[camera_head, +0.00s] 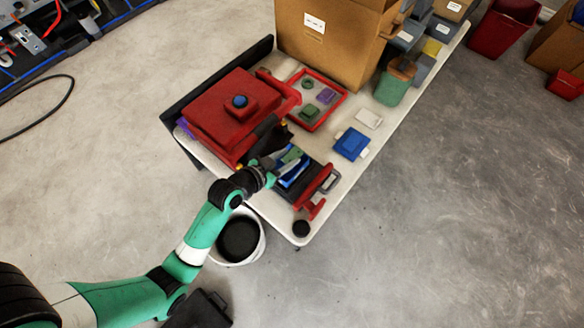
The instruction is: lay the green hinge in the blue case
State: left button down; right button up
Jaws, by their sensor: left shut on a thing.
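The green hinge (291,155) is a small green piece at the tip of my left gripper (284,162). My left gripper is shut on it, and the dark fingers hide part of it. Just below the gripper in the picture is a blue, open-looking case (295,177) with a pale part, by a black and red piece with a handle. I cannot tell whether the hinge touches the case or is above it. My right gripper is not in view.
A red machine (215,112) stands left of the gripper. A red-rimmed tray (337,104) with small green and purple pieces lies behind. A blue block (351,144) lies to the right, a cardboard box (330,45) at the back. A white bucket (259,246) stands below the table edge.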

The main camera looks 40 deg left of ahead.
pick_arm(q)
jog(key=a+f+b, duration=0.1)
jog(key=f+b, duration=0.1)
jog(key=f, duration=0.1)
jog(key=f+b, duration=0.2)
jog(key=f, duration=0.1)
jog(key=w+a+f+b, duration=0.1)
jog(key=f, duration=0.2)
jog(key=shift+a+f+b, duration=0.1)
jog(key=shift+a+b, duration=0.2)
jog(key=shift+b, duration=0.1)
notch_tip(320, 180, down, 4)
jog(key=shift+r+b, duration=0.25)
jog(key=shift+b, duration=0.7)
jog(key=shift+f, duration=0.15)
jog(key=shift+y, duration=0.3)
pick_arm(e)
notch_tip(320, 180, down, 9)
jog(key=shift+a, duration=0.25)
